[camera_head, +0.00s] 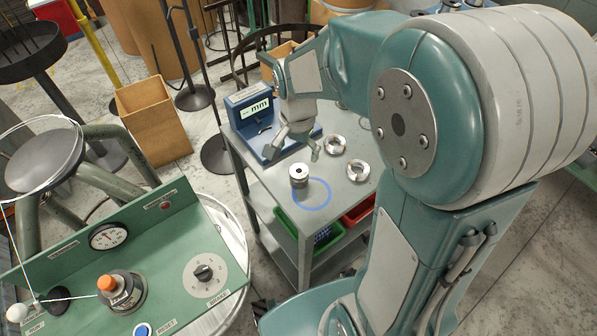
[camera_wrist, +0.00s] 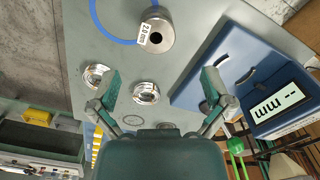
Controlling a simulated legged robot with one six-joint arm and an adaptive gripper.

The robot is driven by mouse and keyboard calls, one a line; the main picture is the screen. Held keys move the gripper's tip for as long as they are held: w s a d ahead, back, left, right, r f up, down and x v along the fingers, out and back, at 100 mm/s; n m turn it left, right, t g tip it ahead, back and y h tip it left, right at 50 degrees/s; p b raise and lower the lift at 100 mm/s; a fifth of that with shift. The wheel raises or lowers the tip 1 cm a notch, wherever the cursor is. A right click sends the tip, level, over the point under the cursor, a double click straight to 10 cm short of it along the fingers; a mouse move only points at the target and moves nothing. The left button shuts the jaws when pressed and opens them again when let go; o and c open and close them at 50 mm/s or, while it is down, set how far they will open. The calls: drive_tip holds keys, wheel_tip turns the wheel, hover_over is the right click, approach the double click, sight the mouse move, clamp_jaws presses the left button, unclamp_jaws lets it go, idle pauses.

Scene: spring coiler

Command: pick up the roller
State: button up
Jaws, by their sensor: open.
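The roller (camera_head: 299,176) is a short grey metal cylinder with a dark centre hole. It stands upright on the grey table, over the edge of a painted blue ring (camera_head: 327,203). In the wrist view the roller (camera_wrist: 157,30) carries a white "2.0 mm" label and lies near the top edge, beyond my fingertips. My gripper (camera_head: 293,151) is open and empty, pointing down above the table, behind the roller in the head view. In the wrist view its two fingers (camera_wrist: 161,88) are spread wide, apart from the roller.
Two shiny metal rings (camera_head: 334,145) (camera_head: 358,170) lie on the table right of the roller. A blue gauge (camera_head: 257,112) with an "mm" display stands at the table's back left. Green (camera_head: 297,232) and red (camera_head: 359,211) bins sit below. A green control panel (camera_head: 140,262) stands at left.

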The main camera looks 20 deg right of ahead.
sight(299, 175)
wheel_tip(299, 175, down, 4)
drive_tip(key=shift+s+a+r, duration=0.1)
drive_tip(key=f, duration=0.5)
drive_tip(key=shift+s+d, duration=0.15)
drive_tip(key=shift+d, duration=0.1)
drive_tip(key=shift+a+f, duration=0.1)
drive_tip(key=shift+f, duration=0.1)
clamp_jaws()
